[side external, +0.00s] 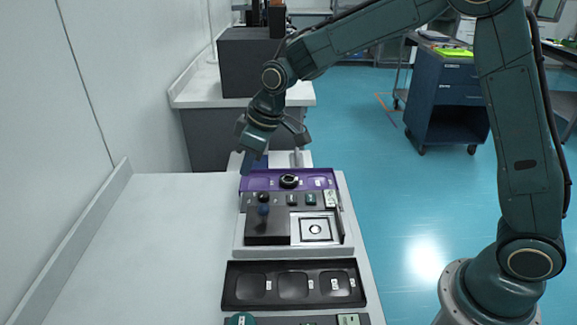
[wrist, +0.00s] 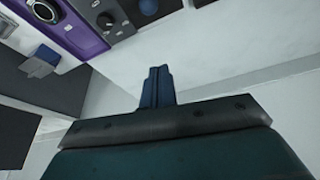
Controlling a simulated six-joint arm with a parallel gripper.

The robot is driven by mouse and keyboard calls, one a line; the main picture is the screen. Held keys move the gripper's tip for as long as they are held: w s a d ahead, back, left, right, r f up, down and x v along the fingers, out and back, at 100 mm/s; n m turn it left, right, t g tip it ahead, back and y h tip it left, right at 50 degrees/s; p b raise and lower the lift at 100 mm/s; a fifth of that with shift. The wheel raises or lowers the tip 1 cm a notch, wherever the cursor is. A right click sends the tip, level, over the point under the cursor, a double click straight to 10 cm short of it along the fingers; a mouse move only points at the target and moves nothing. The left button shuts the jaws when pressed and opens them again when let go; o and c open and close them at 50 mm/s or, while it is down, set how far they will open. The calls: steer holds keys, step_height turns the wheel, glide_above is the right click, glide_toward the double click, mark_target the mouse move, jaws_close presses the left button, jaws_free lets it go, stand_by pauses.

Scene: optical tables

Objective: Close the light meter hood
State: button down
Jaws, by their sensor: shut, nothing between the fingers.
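I cannot tell for sure which part is the light meter hood. In the wrist view, a grey flap-like piece (wrist: 38,68) with a small blue block (wrist: 47,54) lies beside the purple panel (wrist: 65,28), and may belong to the meter. The purple panel (side external: 262,183) carries a round black knob (side external: 289,181) in the side view. My gripper (wrist: 157,72) is shut, its two blue fingers together with nothing between them. In the side view it is at the far end of the purple panel, where my wrist hides part of the equipment behind.
A dark box with a blue-knobbed lever (side external: 265,222) and a white square plate (side external: 317,229) stand nearer. A black compartment tray (side external: 293,286) lies in front. The pale tabletop (side external: 165,245) at left is clear. A large dark box (side external: 250,62) stands on the far bench.

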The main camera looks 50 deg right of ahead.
glide_above(256, 219)
steer(key=w+a, duration=0.2)
steer(key=w, duration=0.1)
step_height(256, 219, down, 9)
steer(key=shift+s+d+f, duration=0.3)
steer(key=shift+s+d, duration=0.2)
steer(key=shift+s, duration=0.25)
steer(key=shift+s+d+f, duration=0.25)
steer(key=shift+s+d, duration=0.25)
steer(key=shift+s, duration=0.25)
steer(key=s+d, duration=0.8)
steer(key=shift+s+d, duration=0.35)
steer(key=shift+s, duration=0.05)
